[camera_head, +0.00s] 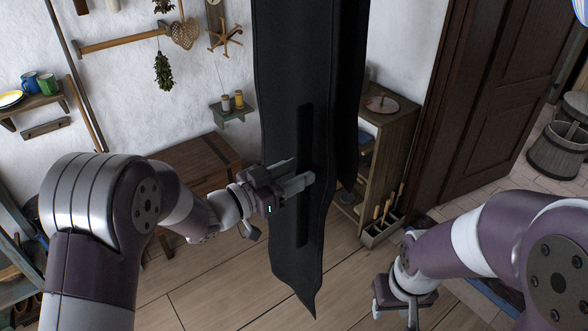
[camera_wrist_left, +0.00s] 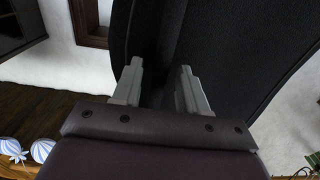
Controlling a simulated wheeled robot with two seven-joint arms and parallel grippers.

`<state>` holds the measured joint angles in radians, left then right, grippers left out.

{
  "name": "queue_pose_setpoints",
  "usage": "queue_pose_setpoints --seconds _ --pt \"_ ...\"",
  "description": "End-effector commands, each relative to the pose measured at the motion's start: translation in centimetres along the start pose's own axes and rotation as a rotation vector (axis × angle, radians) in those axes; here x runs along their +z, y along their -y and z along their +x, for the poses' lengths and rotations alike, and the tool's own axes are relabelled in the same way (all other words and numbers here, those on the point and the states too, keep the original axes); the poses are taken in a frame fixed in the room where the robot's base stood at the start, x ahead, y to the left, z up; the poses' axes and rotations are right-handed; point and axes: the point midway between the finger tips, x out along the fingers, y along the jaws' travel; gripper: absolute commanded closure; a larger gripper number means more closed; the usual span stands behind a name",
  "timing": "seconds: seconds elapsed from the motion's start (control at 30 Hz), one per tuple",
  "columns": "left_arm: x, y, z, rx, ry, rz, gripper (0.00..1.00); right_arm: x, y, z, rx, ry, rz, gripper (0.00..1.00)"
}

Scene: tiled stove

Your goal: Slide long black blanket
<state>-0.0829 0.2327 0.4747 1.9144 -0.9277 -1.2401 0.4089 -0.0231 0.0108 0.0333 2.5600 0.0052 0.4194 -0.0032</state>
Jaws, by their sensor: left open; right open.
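The long black blanket (camera_head: 285,90) hangs down the middle of the head view, from the top edge to a pointed lower corner above the floor. A darker narrow strip runs down its front. My left gripper (camera_head: 302,172) is open at the blanket's front, with its fingers pointing at the cloth. In the left wrist view the black cloth (camera_wrist_left: 225,50) fills the space beyond the two parted fingers of my left gripper (camera_wrist_left: 158,85). I cannot tell whether the fingers touch it. My right gripper (camera_head: 405,318) is low at the right, away from the blanket, its tips cut off by the frame's lower edge.
A wooden cabinet (camera_head: 390,150) stands behind the blanket's right side. A wooden chest (camera_head: 200,160) stands at the wall to the left. A small shelf (camera_head: 233,113) holds jars. A dark door (camera_head: 490,100) and a wooden bucket (camera_head: 560,150) are at the right. Plank floor (camera_head: 225,285) shows below.

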Motion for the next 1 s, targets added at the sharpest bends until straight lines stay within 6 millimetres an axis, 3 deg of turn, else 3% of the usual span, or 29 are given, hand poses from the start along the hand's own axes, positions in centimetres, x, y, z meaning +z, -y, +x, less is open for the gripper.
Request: queue_pose_setpoints --seconds 0.17,0.3,0.7,0.87,1.0 --pt "0.0 0.0 0.0 0.000 0.000 0.000 0.57 0.0 0.0 0.0 0.000 0.000 0.000 0.57" --pt "0.0 0.0 0.0 0.000 0.000 0.000 1.00 0.0 0.0 0.0 0.000 0.000 0.000 0.57" --pt "0.0 0.7 0.0 0.001 0.000 0.001 1.00 0.0 0.0 0.0 0.000 0.000 0.000 0.57" --pt "-0.1 3.2 0.0 -0.002 -0.001 0.003 1.00 0.0 0.0 0.0 0.000 0.000 0.000 0.57" --pt "-0.1 6.7 0.0 -0.002 -0.003 0.005 1.00 0.0 0.0 -0.1 0.000 0.000 0.000 0.57"
